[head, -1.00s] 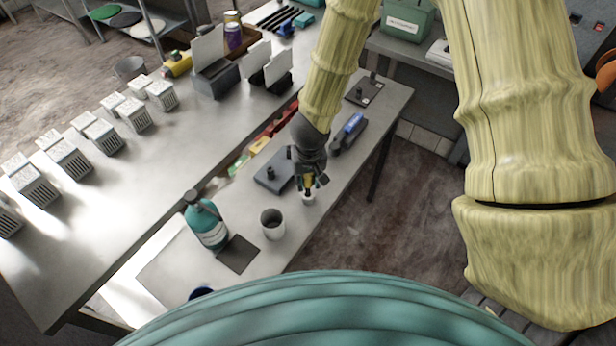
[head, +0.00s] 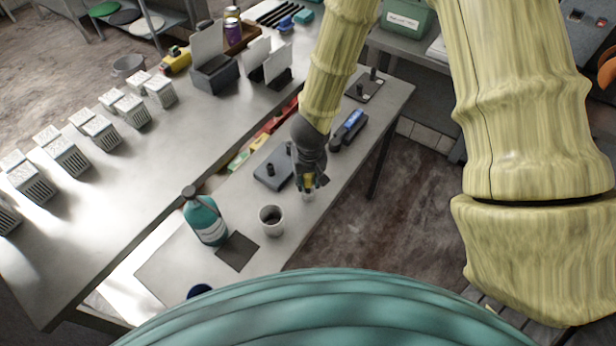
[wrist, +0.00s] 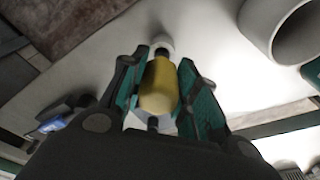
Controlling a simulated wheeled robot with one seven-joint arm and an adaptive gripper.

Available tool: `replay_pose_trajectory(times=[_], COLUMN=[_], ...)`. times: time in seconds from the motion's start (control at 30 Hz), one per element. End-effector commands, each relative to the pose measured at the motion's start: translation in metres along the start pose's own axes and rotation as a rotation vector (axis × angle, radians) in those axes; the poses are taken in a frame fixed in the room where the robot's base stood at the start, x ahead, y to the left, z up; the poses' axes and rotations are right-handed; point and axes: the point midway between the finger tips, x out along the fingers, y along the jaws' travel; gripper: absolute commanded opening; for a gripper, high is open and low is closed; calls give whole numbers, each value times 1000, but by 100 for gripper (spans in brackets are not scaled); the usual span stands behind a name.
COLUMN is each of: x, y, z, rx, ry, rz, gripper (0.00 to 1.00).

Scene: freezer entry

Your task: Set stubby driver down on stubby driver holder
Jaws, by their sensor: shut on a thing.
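The stubby driver, with a yellow handle (wrist: 159,88), is held between the green-padded fingers of my gripper (wrist: 160,80). In the head view, my gripper (head: 309,184) is low over the front edge of the narrow bench, with a bit of the yellow handle (head: 309,181) showing. A small pale round piece (head: 308,197), which looks like the stubby driver holder, is right below the fingers. It also shows in the wrist view (wrist: 161,41), at the far end of the driver. I cannot tell whether the driver touches it.
A grey-white cup (head: 271,221) stands left of my gripper, with a teal bottle (head: 206,222) and a dark mat (head: 237,251) beyond it. A dark plate with a peg (head: 270,172) lies close behind. A dark blue-labelled tool (head: 349,131) lies further along the bench.

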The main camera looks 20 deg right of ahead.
Motion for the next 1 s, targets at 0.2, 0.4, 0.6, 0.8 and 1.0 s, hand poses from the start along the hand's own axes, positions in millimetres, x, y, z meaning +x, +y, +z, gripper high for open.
replay_pose_trajectory(times=[0.2,0.4,0.6,0.8,1.0], x=[5,8,12,16,20], y=[0,0,0,0,0], z=[0,1,2,2,3], rx=[0,-1,-1,0,0], ry=[0,0,0,0,0], rz=[0,0,0,0,0], gripper=[0,0,0,0,0])
